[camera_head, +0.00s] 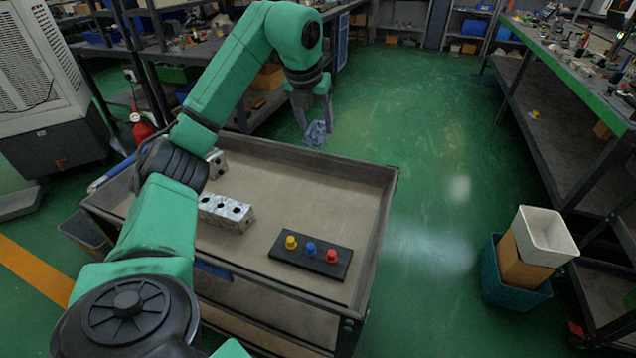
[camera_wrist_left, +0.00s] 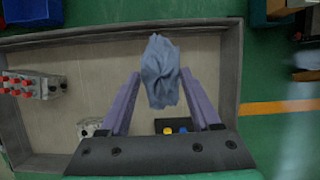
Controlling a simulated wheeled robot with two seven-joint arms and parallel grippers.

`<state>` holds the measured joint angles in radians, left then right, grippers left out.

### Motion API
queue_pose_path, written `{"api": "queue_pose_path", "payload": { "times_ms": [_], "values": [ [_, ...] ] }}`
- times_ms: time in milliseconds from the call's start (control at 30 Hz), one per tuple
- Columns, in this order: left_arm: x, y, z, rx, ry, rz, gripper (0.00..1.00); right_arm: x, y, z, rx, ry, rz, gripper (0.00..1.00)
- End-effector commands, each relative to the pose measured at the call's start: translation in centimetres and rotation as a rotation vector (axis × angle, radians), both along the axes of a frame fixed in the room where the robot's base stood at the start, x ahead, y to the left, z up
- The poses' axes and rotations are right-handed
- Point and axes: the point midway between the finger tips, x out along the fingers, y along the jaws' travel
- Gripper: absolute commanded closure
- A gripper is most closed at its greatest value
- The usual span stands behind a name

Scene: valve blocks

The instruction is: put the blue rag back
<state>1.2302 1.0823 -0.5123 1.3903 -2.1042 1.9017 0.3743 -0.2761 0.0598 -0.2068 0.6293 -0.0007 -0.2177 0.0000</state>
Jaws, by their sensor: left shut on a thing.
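My left gripper (camera_head: 316,112) hangs over the back edge of the cart, pointing down. It is shut on a crumpled grey-blue rag (camera_head: 317,134), which dangles below the fingertips, seemingly clear of the cart top. In the left wrist view the rag (camera_wrist_left: 160,72) sits between the two purple-grey fingers (camera_wrist_left: 160,76). My right gripper is in neither view. The cart tray (camera_head: 330,196) has a beige floor and a raised grey rim.
A black plate (camera_head: 297,262) with yellow, blue and red knobs lies at the tray's front right. A metal valve block (camera_head: 226,212) stands left of it. A block with red knobs (camera_wrist_left: 29,85) shows in the wrist view. The tray's right half behind the plate is clear. Bins (camera_head: 517,288) stand on the floor right.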

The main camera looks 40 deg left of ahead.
Motion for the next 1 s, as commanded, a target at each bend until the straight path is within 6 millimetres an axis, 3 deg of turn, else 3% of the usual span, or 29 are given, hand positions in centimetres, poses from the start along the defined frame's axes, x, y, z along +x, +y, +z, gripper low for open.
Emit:
{"api": "queue_pose_path", "payload": {
  "times_ms": [67,300,400,600,767,967,1000],
  "values": [
    [-0.1,0.0,-2.3,0.001,0.004,-0.001,0.90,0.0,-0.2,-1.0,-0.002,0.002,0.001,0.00],
    [-0.3,-0.1,-10.5,0.002,0.008,-0.002,0.90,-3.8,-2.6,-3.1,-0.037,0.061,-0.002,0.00],
    [-0.3,-0.2,-13.5,0.001,0.008,-0.002,0.90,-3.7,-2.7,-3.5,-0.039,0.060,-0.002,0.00],
    [-0.3,-0.2,-16.5,0.001,0.005,-0.003,0.90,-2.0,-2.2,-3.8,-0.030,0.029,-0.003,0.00],
    [-0.3,-0.3,-19.4,0.000,0.004,-0.003,0.90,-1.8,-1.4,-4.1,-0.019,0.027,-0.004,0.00],
    [-0.2,-0.3,-19.5,0.000,0.001,-0.003,0.90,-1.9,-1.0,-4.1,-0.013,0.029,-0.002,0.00],
    [-0.2,-0.3,-19.5,0.000,0.001,-0.003,0.21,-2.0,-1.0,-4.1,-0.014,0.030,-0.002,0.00]
  ]
}}
